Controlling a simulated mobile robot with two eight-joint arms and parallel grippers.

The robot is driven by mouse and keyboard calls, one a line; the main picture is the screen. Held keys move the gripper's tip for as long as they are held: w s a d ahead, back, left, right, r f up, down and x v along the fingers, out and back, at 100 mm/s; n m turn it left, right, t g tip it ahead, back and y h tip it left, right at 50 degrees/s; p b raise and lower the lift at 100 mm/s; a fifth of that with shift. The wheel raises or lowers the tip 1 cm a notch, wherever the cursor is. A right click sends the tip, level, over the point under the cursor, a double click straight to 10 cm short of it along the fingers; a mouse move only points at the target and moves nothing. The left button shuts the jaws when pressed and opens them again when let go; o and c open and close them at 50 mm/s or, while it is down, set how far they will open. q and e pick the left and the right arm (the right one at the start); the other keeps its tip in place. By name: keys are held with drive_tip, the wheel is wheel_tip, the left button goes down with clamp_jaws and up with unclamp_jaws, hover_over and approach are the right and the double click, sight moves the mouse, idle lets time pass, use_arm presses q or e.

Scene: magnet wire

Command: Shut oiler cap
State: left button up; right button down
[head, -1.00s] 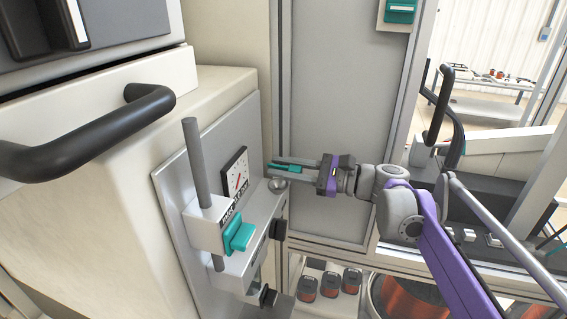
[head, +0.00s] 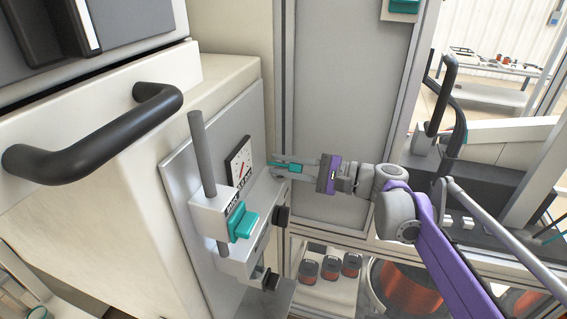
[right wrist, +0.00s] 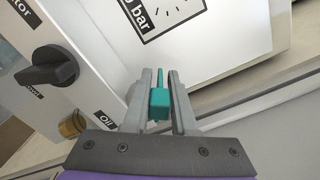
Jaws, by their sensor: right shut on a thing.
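My right gripper (head: 282,166) reaches in from the right to the grey panel, close to the right of the pressure gauge (head: 238,165). It is shut on a small teal piece (right wrist: 158,103), which looks like the oiler cap. In the right wrist view the fingers (right wrist: 158,100) stand on both sides of the teal block, and its thin upright part rises beyond it. Next to the fingers are an "Oil" label and an amber cup (right wrist: 72,126). How the cap sits on the oiler is hidden by the fingers. My left gripper is not in view.
A teal handle (head: 242,225) on a white block, a grey vertical rod (head: 202,152) and black knobs (head: 281,217) crowd the panel. A black bar handle (head: 95,134) juts out at left. A grey cabinet door (head: 345,100) stands behind my gripper.

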drive_tip(key=c, duration=0.7)
unclamp_jaws()
